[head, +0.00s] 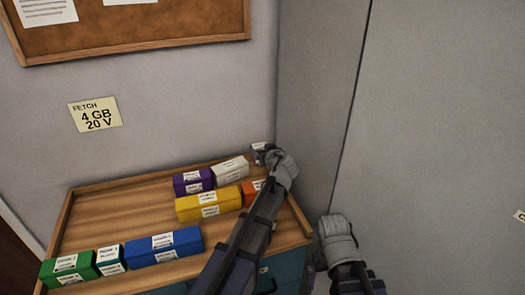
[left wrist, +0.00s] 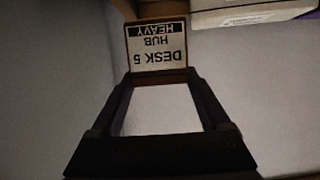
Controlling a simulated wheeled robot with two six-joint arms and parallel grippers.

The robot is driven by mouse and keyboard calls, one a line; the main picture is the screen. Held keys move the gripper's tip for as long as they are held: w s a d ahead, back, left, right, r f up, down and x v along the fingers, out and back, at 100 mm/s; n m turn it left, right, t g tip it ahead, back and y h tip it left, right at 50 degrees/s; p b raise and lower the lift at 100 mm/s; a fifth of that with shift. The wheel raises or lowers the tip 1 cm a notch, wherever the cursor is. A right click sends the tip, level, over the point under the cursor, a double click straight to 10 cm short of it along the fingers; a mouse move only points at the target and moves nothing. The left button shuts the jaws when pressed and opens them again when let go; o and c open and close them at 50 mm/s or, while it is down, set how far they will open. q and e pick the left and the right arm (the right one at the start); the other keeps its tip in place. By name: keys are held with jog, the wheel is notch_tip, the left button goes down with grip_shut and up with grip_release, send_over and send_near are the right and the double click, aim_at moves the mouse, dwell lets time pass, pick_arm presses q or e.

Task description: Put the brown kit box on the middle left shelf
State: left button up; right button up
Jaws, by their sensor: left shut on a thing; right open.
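My left gripper (head: 273,157) is over the far right corner of the wooden tray and is shut on a box. In the left wrist view that box (left wrist: 160,77) shows a brown edge and an upside-down label reading "DESK 5 HUB HEAVY", between the fingertips. I take it as the brown kit box; in the head view only a small labelled end (head: 258,147) shows, the rest hidden by the gripper. My right gripper (head: 337,238) is open, right of the tray; its fingers are hard to see. No shelf is in view.
A grey panel (head: 310,110) stands close on the right. A note (head: 95,114) on the wall reads "FETCH 4 GB 20 V".

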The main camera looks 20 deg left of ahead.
pick_arm(q)
jog(key=shift+r+p, duration=1.15)
jog(key=shift+r, duration=0.6)
pick_arm(e)
notch_tip(320, 180, up, 3)
jog(key=shift+r, duration=0.2)
jog(key=shift+c, duration=0.3)
